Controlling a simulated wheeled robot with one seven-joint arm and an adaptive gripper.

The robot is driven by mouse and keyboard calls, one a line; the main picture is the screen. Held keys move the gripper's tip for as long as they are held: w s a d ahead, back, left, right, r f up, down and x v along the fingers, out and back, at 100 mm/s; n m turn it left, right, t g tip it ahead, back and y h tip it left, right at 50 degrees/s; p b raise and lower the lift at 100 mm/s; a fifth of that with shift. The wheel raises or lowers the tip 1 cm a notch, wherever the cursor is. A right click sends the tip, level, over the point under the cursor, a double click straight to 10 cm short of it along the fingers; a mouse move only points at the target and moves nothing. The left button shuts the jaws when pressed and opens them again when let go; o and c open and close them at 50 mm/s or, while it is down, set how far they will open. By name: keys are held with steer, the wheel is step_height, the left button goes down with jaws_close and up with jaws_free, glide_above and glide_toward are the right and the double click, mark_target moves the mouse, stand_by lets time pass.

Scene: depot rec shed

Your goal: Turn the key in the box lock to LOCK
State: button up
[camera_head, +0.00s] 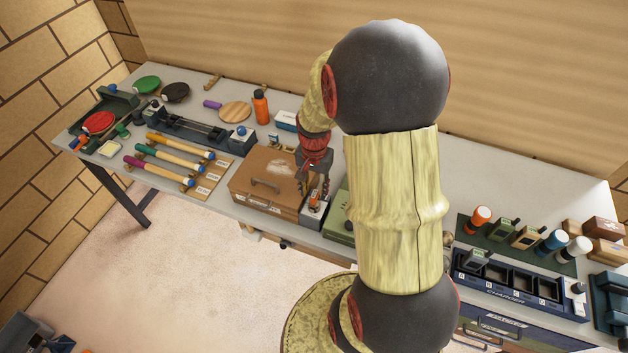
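A small grey lock box (314,214) stands near the front edge of the bench, just right of a brown case. A small orange piece, which looks like the key (313,199), shows on top of it. My gripper (313,190) points down just above the lock box. Its two fingers look spread apart, one on each side of the orange piece. I cannot tell whether they touch it. The key's exact angle and any LOCK marking are too small to read.
The brown case (262,178) with a handle is close on the left. A green box (339,222) is close on the right, partly hidden by my arm. An orange bottle (261,107) stands behind.

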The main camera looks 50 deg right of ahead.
mark_target(314, 194)
steer(key=shift+f, duration=1.65)
steer(key=shift+c, duration=0.2)
steer(key=c, duration=0.8)
jaws_close()
